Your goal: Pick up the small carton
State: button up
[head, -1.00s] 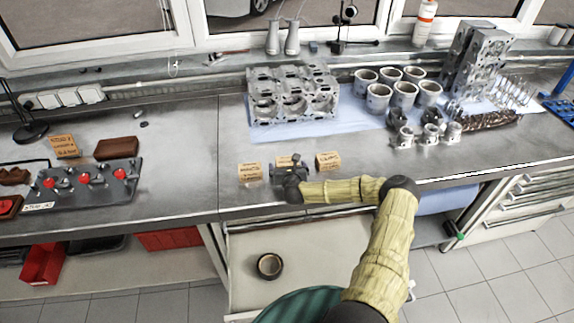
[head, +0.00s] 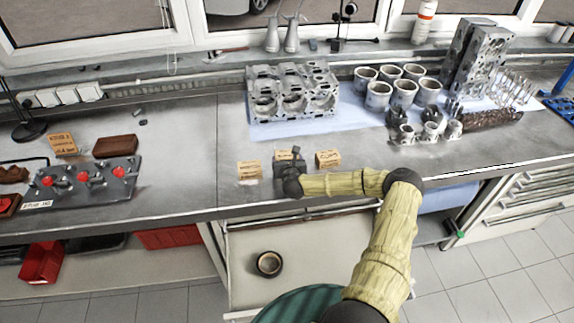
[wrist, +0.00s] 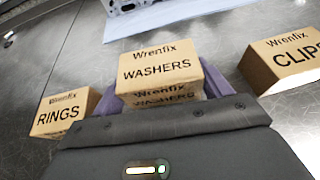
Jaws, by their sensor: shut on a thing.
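A small tan carton marked Wrenfix WASHERS (wrist: 162,64) sits between the purple fingers of my gripper (wrist: 162,90) in the wrist view. The fingers close on its left and right sides. In the head view my gripper (head: 287,160) is low over the front edge of the bench and mostly hides this carton. A carton marked RINGS (wrist: 64,113) stands to its left and a carton marked CLIPS (wrist: 285,62) to its right. These neighbours also show in the head view, the left one (head: 249,170) and the right one (head: 327,159). I cannot tell whether the held carton touches the bench.
An engine block (head: 292,97) stands on a blue sheet behind the cartons, with several cylinder liners (head: 378,96) to its right. A plate with red parts (head: 85,182) is at the left. The steel bench (head: 185,160) between is mostly clear. A tape roll (head: 269,264) lies below.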

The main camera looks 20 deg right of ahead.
aim_at(287, 157)
notch_tip(287, 157, up, 8)
jog(key=shift+f+b, duration=0.1)
jog(key=shift+b, duration=0.75)
